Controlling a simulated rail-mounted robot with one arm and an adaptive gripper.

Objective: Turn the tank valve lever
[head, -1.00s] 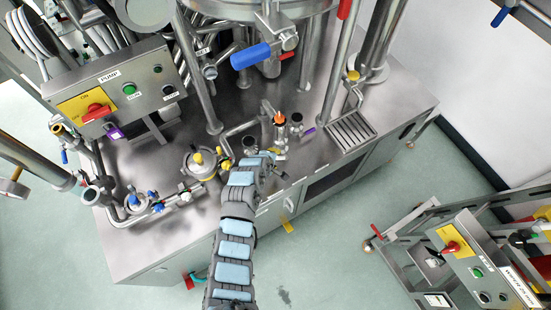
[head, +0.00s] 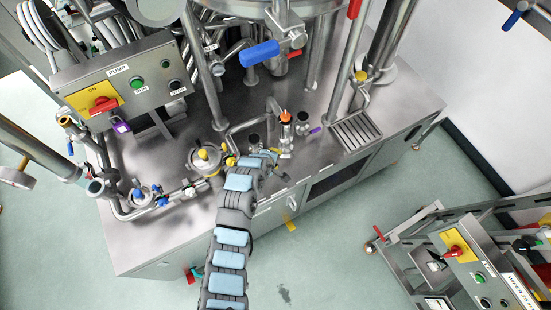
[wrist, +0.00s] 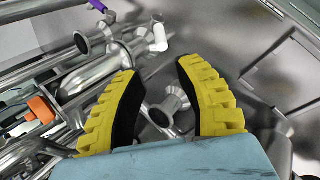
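The tank valve lever appears to be the blue-handled lever (head: 258,54) on a valve below the steel tank, in the upper middle of the head view. A red-handled lever (head: 354,9) also shows at the top edge, so I cannot be sure which is meant. My gripper (wrist: 157,70) is open, with two yellow ribbed fingers apart in the wrist view. A flared steel pipe fitting (wrist: 172,103) shows between them, and nothing is held. In the head view my gripper is low over the bench, below and apart from the blue lever, partly hidden by my arm.
An orange-topped fitting (head: 286,117) and pipes stand near my gripper. A round pot with a yellow knob (head: 203,155) is to the left. The pump control box (head: 120,86) is at upper left, a drain grate (head: 355,130) at right. A wheeled cart (head: 455,255) stands at lower right.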

